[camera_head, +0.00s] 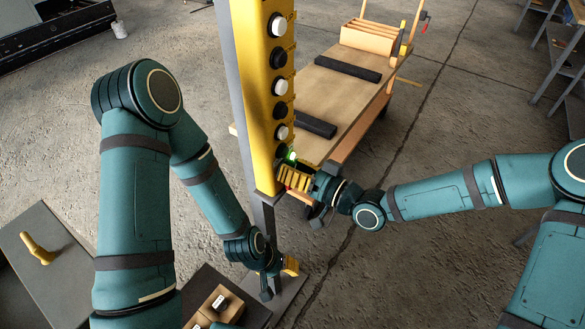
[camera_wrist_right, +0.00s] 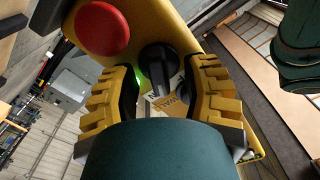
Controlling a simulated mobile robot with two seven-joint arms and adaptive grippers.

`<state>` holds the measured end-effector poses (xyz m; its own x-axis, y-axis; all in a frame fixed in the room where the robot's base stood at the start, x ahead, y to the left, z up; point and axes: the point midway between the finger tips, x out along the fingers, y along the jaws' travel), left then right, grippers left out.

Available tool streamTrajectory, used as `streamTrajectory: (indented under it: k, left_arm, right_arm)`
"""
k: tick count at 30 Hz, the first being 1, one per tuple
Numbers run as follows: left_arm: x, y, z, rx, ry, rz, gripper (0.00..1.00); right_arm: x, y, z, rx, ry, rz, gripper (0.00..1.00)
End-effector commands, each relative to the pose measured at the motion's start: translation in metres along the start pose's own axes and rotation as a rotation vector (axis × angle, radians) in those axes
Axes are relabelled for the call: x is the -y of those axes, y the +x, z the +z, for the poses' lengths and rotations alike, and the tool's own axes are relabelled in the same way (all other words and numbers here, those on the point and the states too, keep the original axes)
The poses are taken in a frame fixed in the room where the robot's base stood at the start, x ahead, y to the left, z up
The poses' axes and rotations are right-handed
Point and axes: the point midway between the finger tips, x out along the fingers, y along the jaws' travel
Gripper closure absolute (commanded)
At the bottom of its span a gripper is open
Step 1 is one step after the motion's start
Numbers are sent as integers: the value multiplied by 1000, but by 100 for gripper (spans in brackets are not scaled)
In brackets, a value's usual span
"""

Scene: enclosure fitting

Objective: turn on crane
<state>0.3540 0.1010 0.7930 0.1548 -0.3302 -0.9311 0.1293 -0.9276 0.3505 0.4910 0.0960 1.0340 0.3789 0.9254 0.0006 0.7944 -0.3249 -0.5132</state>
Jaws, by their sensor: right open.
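The crane's control is a tall yellow box (camera_head: 260,90) on a grey post, with white and black round buttons down its face. In the right wrist view a black rotary knob (camera_wrist_right: 158,65) and a red round button (camera_wrist_right: 102,28) show on the yellow panel. My right gripper (camera_head: 291,176) is at the lower end of the box. In the wrist view its open yellow fingers (camera_wrist_right: 164,80) lie either side of the knob; I cannot tell whether they touch it. A green light (camera_head: 291,155) glows beside it. My left gripper (camera_head: 279,272) hangs low near the post's foot.
A wooden-topped cart (camera_head: 340,95) with dark bars stands behind the box. A grey surface with a yellow object (camera_head: 37,249) is at lower left. A cardboard box (camera_head: 221,304) is at the bottom, near my left arm. Open concrete floor lies at right.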

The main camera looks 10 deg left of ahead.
Motion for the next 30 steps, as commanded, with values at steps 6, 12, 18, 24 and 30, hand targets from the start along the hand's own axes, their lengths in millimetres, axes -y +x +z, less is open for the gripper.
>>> streamTrajectory:
  k: [6,12,18,24,30]
  left_arm:
    - [0,0,0,0,0,0,53]
    - [0,0,0,0,0,0,53]
    - [0,0,0,0,0,0,53]
    - [0,0,0,0,0,0,53]
    - [0,0,0,0,0,0,53]
  right_arm:
    - [-1,-19,0,0,-1,4,54]
    - [-1,-60,0,-1,0,5,54]
    - [-1,-96,0,-1,0,4,54]
    - [0,-116,0,0,0,1,54]
    - [0,-120,0,0,0,0,54]
